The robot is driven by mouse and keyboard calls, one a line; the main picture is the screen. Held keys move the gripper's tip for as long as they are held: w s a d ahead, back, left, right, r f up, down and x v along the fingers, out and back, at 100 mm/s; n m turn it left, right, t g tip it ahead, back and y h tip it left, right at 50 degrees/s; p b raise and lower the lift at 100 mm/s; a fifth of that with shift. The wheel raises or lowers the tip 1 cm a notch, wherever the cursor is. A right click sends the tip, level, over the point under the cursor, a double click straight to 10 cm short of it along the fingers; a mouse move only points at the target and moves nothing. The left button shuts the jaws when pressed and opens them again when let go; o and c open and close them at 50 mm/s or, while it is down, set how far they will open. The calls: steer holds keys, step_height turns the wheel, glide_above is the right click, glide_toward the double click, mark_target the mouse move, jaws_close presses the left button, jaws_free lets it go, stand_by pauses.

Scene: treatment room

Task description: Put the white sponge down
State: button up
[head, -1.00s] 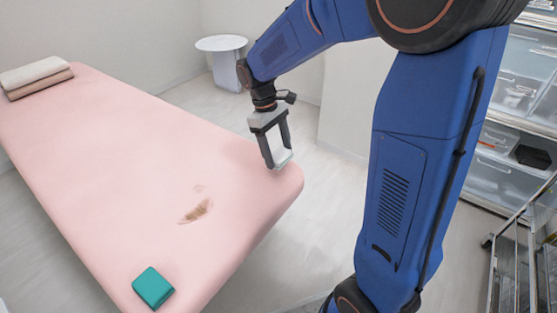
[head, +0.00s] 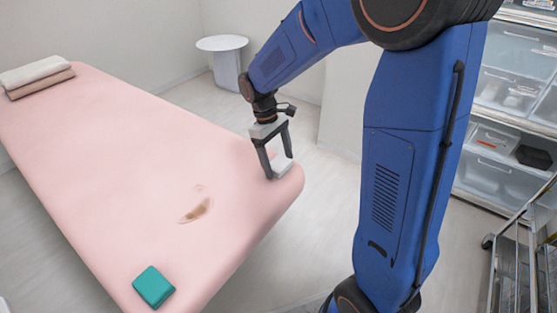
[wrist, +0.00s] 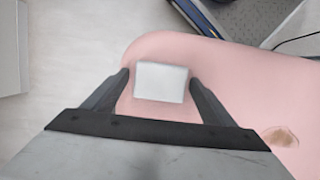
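The white sponge (wrist: 161,82) lies on the pink treatment bed (wrist: 235,75), close to the bed's rounded corner. It also shows in the head view (head: 282,168), low between my fingertips. My gripper (head: 279,167) is down at the bed surface with one finger on each side of the sponge. In the wrist view, my gripper (wrist: 160,80) is open, with a narrow gap between the sponge and each finger. The fingers hide part of the sponge in the head view.
A teal block (head: 153,287) lies at the bed's near end. A brown stain (head: 197,211) marks the bed's middle. Folded towels (head: 37,76) lie at the far end. A round white side table (head: 222,44) stands behind. A metal cart (head: 515,250) and shelves with clear bins stand at right.

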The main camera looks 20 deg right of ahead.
steer(key=shift+s+f, duration=0.1)
steer(key=shift+v, duration=6.3)
steer(key=s+d+m+t+y, duration=0.1)
steer(key=s+d+m+t, duration=0.2)
steer(key=s, duration=1)
steer(key=s+d+m+t, duration=0.4)
steer(key=s+d, duration=0.2)
steer(key=s, duration=0.7)
steer(key=shift+r+y, duration=0.2)
steer(key=shift+y, duration=0.2)
steer(key=shift+s, duration=0.1)
steer(key=shift+c, duration=0.3)
